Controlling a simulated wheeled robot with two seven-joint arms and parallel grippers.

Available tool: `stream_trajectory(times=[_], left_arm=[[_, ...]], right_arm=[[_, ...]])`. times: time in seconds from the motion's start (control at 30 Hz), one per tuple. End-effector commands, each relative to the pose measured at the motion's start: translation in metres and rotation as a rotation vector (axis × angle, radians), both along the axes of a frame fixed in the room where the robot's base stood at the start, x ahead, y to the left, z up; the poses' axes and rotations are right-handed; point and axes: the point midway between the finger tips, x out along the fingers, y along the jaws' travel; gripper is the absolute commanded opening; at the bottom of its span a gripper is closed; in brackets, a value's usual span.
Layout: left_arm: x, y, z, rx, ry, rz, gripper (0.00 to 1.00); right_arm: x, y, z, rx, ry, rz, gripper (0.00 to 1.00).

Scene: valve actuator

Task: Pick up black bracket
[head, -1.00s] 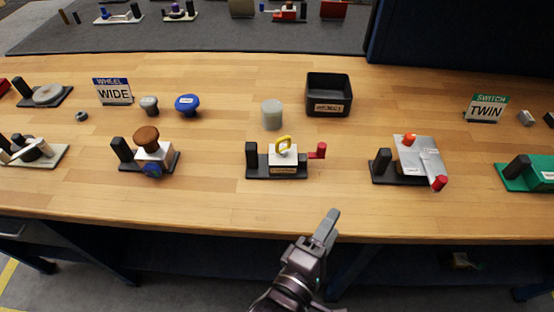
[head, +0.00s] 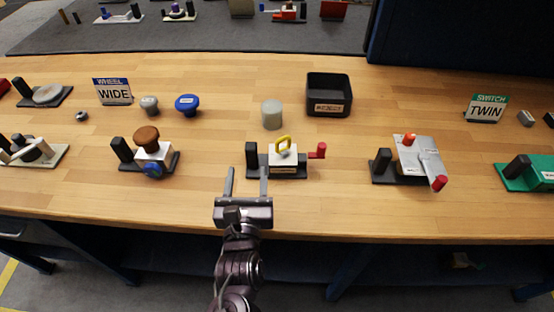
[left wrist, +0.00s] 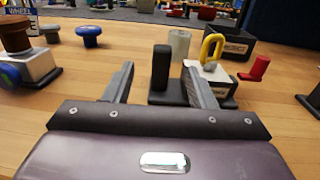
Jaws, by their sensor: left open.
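Several black brackets, each a flat base with an upright post, stand on the wooden table; which one the task means I cannot tell. The nearest black bracket (head: 252,158) is at the table's middle and carries a white block (head: 284,157) with a yellow ring and a red handle. My left gripper (head: 248,172) is open and empty at the table's front edge, fingers pointing at this bracket's post. In the left wrist view, the black bracket's post (left wrist: 161,68) shows between the fingertips (left wrist: 158,70), beyond them; touching does not show. My right gripper is not in view.
A black bracket (head: 122,149) with a brown knob stands left, and another (head: 382,162) with a silver plate right. Behind are a grey cylinder (head: 272,115) and a black bin (head: 341,81). Bare wood lies between the fixtures.

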Motion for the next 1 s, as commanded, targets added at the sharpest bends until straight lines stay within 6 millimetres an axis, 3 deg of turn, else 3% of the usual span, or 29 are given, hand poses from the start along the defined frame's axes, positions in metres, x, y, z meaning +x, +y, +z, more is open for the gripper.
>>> stream_trajectory(times=[0.1,0.37,0.7,1.0], left_arm=[[0.021,0.001,0.001,0.002,-0.004,0.000,0.51],[0.041,0.002,0.000,0.002,0.000,-0.002,0.51],[0.084,0.002,-0.003,0.004,-0.001,-0.002,0.51],[0.090,0.002,-0.004,0.003,0.001,-0.001,0.51]], right_arm=[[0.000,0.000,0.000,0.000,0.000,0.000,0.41],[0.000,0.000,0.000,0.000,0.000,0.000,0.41],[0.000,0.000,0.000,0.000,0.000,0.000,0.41],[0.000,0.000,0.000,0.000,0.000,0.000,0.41]])
